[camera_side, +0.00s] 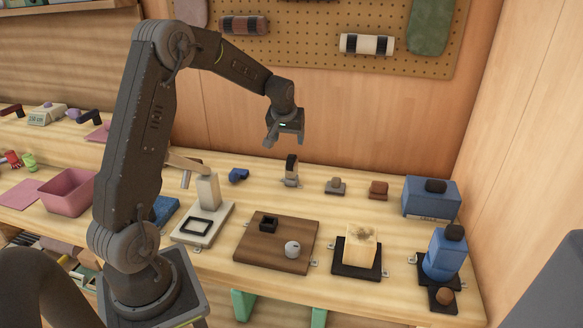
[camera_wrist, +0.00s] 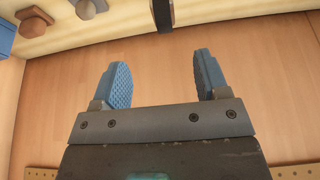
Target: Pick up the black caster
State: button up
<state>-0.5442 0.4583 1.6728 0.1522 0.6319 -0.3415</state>
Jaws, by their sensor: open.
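A small upright black piece on a pale metal base (camera_side: 291,172) stands toward the back of the wooden bench; it looks most like the black caster, but I cannot be sure. What looks like the same piece shows partly at the top edge of the wrist view (camera_wrist: 162,14), cut off by the frame. My gripper (camera_side: 284,139) is above it in the side view, apart from it. In the wrist view my gripper (camera_wrist: 161,75) has its two blue ridged fingers spread, with nothing between them.
A grey knob (camera_side: 335,187), a brown block (camera_side: 378,189) and a blue box (camera_side: 418,202) stand to the right. A blue piece (camera_side: 237,175) lies left. A brown board (camera_side: 256,246) and a blue bottle (camera_side: 441,262) are in front. The pegboard wall (camera_side: 300,40) rises behind.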

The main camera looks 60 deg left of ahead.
aim_at(291, 157)
jog(key=x, duration=0.8)
jog(key=shift+a, duration=0.15)
jog(key=shift+x, duration=3)
jog(key=shift+a, duration=0.2)
jog(key=shift+r, duration=0.1)
jog(key=c, duration=1.2)
